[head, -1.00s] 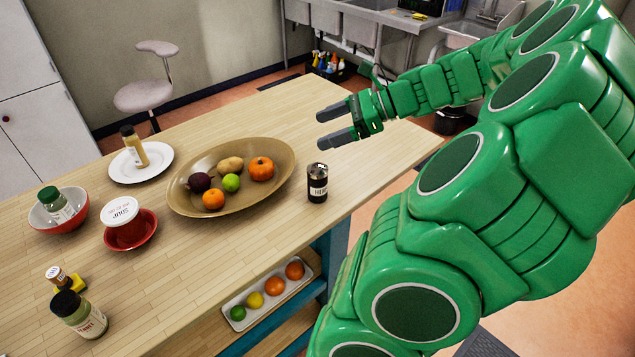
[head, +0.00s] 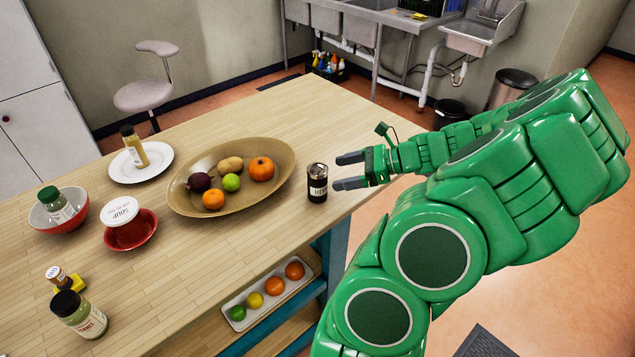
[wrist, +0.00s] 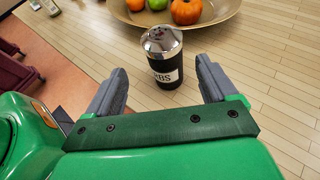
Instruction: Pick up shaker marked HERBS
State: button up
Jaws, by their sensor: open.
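The shaker marked HERBS (head: 317,184) is a black cylinder with a silver top and a white label. It stands upright on the wooden table, right of the big oval bowl. My gripper (head: 343,172) is open and empty, just right of the shaker, with its grey fingers pointing at it. In the wrist view the shaker (wrist: 164,58) stands ahead of the fingers, between their lines, with the letters "BS" showing on its label. The open gripper (wrist: 160,85) shows a finger on either side there. No contact with the shaker is visible.
The oval bowl (head: 185,202) of fruit and vegetables lies close left of the shaker. Further left are a white plate (head: 163,154) with a bottle, red bowls, a soup tub (head: 121,212) and jars. The table's right edge is near the shaker.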

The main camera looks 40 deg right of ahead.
aim_at(318, 178)
jog(key=shift+w+a+f, duration=0.1)
jog(key=shift+f, duration=0.15)
jog(key=shift+d+x, duration=0.25)
jog(key=shift+x, duration=3.6)
jog(key=shift+f, duration=0.15)
jog(key=shift+c, duration=0.4)
jog(key=c, duration=1.1)
jog(key=shift+o, duration=0.2)
